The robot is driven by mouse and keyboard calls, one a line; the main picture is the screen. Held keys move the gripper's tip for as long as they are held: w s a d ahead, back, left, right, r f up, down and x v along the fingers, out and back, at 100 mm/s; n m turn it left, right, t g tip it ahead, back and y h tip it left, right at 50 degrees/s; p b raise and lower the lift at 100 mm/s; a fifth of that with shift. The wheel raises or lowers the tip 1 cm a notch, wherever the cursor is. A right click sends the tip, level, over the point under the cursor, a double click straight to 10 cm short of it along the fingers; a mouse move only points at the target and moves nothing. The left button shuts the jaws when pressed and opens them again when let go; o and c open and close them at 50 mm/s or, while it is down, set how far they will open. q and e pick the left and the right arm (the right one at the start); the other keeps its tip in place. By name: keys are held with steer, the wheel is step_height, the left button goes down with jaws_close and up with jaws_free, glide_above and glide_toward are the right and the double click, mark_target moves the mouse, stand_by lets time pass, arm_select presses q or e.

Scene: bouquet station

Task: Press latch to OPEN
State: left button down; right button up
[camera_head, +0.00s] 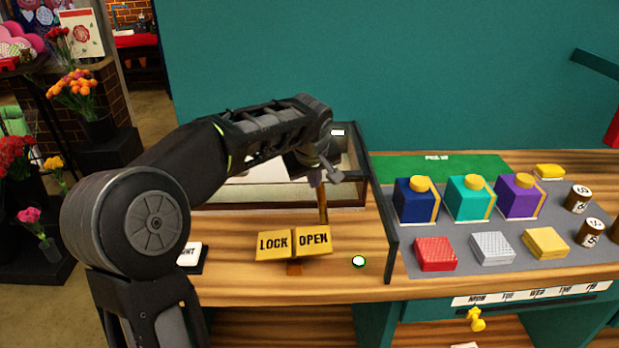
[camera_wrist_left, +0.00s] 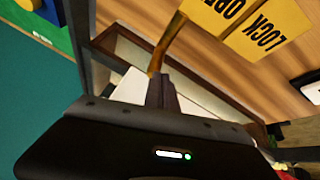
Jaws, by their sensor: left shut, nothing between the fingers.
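The latch plate (camera_head: 293,242) is a yellow two-part sign on the counter reading LOCK on the left and OPEN on the right. It also shows at the top of the left wrist view (camera_wrist_left: 250,28). A thin brown bar (camera_head: 322,207) rises behind its OPEN half, and this bar (camera_wrist_left: 166,42) runs toward my fingertips in the wrist view. My left gripper (camera_head: 325,177) is shut and empty, above and behind the OPEN half, apart from the plate. Its closed fingers (camera_wrist_left: 160,90) point toward the bar; I cannot tell whether they touch it. My right gripper is out of view.
A dark-framed clear case (camera_head: 350,194) stands behind the latch, with a dark upright panel (camera_head: 384,215) to its right. A green-rimmed white button (camera_head: 359,261) lies right of the latch. Navy (camera_head: 413,203), teal (camera_head: 467,199) and purple (camera_head: 518,197) boxes stand on a grey mat (camera_head: 455,228).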

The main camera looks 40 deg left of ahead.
mark_target(323, 189)
arm_select(q)
steer(key=shift+w+d+f+g+y, duration=0.3)
steer(key=shift+w+d+f+y, duration=0.2)
steer(key=shift+d, duration=0.1)
steer(key=shift+w+d+f+m+g+y+b, duration=0.4)
steer(key=shift+d+y+b, duration=0.1)
steer(key=shift+b, duration=0.1)
steer(key=shift+w+d+f+b, duration=0.2)
steer(key=shift+d+f+b, duration=0.15)
steer(key=shift+b, duration=0.25)
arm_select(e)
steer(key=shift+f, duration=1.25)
